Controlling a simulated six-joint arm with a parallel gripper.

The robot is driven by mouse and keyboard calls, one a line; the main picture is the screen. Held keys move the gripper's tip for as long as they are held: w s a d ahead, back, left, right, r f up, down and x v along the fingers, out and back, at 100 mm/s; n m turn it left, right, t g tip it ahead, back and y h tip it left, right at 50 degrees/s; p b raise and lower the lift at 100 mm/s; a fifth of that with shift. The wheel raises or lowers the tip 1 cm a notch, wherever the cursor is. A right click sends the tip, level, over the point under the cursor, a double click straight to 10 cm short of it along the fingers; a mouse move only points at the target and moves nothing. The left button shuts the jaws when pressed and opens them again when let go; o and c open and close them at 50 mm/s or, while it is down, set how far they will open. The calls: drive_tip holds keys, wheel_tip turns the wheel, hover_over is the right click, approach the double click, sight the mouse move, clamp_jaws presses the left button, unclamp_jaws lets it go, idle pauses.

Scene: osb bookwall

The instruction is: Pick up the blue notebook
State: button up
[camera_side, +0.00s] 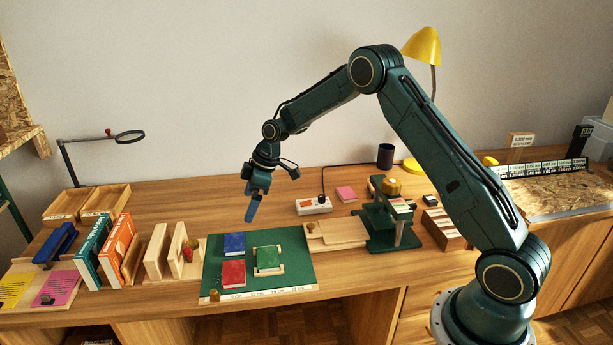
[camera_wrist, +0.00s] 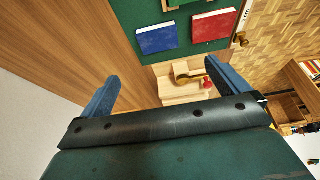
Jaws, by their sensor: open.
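The blue notebook (camera_side: 234,244) lies flat on the green mat (camera_side: 215,268), behind a red notebook (camera_side: 233,273) and left of a green notebook (camera_side: 267,258) that sits in a wooden frame. In the wrist view the blue notebook (camera_wrist: 157,40) lies beyond the fingers, beside the red notebook (camera_wrist: 214,27). My gripper (camera_side: 252,210) is above the desk, behind and a little right of the blue notebook, and apart from it. In the wrist view its two blue fingers (camera_wrist: 160,85) are spread wide, with nothing held between them.
Wooden bookends (camera_side: 157,252) and upright teal and orange books (camera_side: 119,247) stand left of the mat. A power strip (camera_side: 313,206) and a dark green press (camera_side: 392,229) stand to the right. The desk behind the mat is mostly clear.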

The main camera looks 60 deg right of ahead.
hover_over(235, 241)
drive_tip(key=s+d, duration=0.1)
drive_tip(key=s, duration=0.1)
drive_tip(key=shift+d+f, duration=0.2)
drive_tip(key=shift+f, duration=3.7)
drive_tip(key=shift+f, duration=0.1)
drive_tip(key=shift+x, duration=2.55)
drive_tip(key=shift+d, duration=0.15)
drive_tip(key=c, duration=1)
